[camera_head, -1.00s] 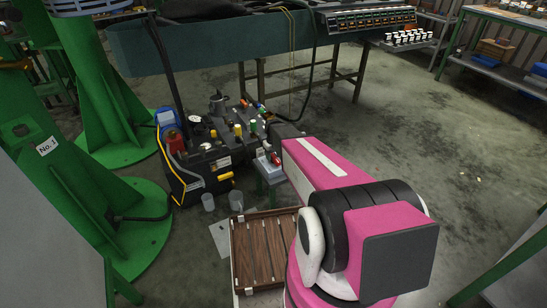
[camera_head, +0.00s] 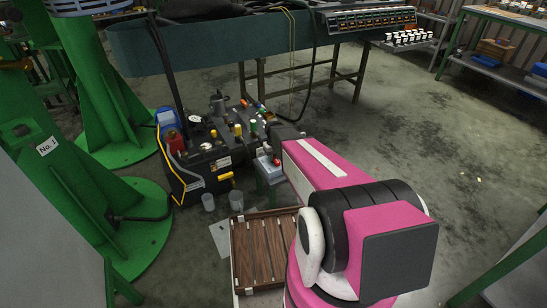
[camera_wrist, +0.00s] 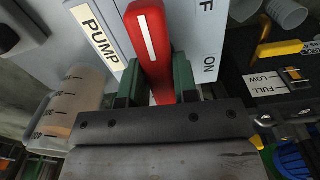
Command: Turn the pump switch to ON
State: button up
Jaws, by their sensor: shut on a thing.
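The pump switch is a red handle (camera_wrist: 147,35) with a white stripe, set on a pale grey box (camera_wrist: 95,12) labelled PUMP. In the wrist view an ON label (camera_wrist: 209,66) lies to the right of the handle, and the end of another label, a letter F, shows at the top. My gripper (camera_wrist: 157,82) is shut on the red handle, with a green finger on each side of it. The handle stands nearly upright in the picture, its top leaning slightly left. In the head view the pale box (camera_head: 268,170) shows small beside my arm, which partly hides it.
The black pump unit (camera_head: 205,160) with several colored caps and fittings stands left of the box. Clear cups (camera_head: 208,202) and a wooden slatted tray (camera_head: 262,250) are in front. Green machine columns (camera_head: 45,170) stand at left. Open floor lies at right.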

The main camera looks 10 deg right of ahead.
jog(key=m, duration=0.4)
jog(key=shift+d, duration=0.1)
jog(key=m, duration=0.5)
jog(key=shift+d, duration=0.1)
jog(key=m, duration=0.4)
jog(key=shift+s, duration=0.1)
jog(key=shift+d+m, duration=0.1)
jog(key=shift+m, duration=2)
jog(key=o, duration=0.9)
jog(key=shift+r, duration=0.1)
notch_tip(320, 180, up, 11)
jog(key=shift+f, duration=0.2)
